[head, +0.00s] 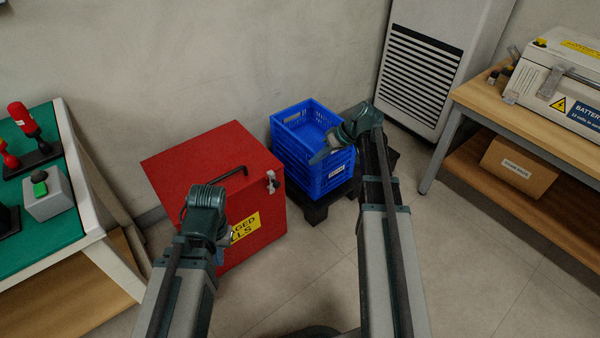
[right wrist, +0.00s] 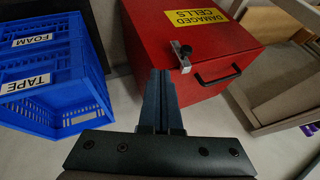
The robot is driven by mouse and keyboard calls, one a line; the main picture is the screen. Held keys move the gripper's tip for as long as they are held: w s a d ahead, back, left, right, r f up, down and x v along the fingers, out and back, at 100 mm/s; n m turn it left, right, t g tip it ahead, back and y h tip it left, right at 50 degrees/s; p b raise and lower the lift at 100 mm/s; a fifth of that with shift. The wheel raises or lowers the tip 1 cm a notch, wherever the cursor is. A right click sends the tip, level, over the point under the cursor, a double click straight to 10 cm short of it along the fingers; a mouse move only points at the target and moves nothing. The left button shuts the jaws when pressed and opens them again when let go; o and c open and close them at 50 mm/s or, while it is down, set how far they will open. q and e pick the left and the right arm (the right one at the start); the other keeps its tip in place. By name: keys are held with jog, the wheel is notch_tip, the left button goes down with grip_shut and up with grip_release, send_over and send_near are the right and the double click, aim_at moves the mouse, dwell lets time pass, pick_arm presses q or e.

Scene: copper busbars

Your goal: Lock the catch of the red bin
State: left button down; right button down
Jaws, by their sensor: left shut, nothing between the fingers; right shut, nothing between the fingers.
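The red bin (head: 245,148) stands on the floor with its lid down and a black handle (head: 232,172) on top. Its small metal catch (head: 272,181) is at the lid's right edge. The right wrist view shows the catch (right wrist: 182,55) beside the handle; I cannot tell whether it is locked. My right gripper (head: 318,157) is shut and empty, to the right of the catch in the head view and apart from it. In the right wrist view its fingers (right wrist: 160,78) point toward the bin. My left gripper (head: 220,245) is shut, before the bin's labelled front, its fingertips mostly hidden.
Stacked blue crates (head: 322,175) stand on a dark base close to the right of the bin. A green-topped bench (head: 70,185) is at the left. A wooden table (head: 480,95) with a battery case (head: 560,85) is at the right. The floor between is clear.

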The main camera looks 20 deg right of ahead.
jog(key=w+a+f+b, duration=0.2)
jog(key=a+f+b, duration=0.5)
jog(key=a+f, duration=0.1)
jog(key=shift+a, duration=0.45)
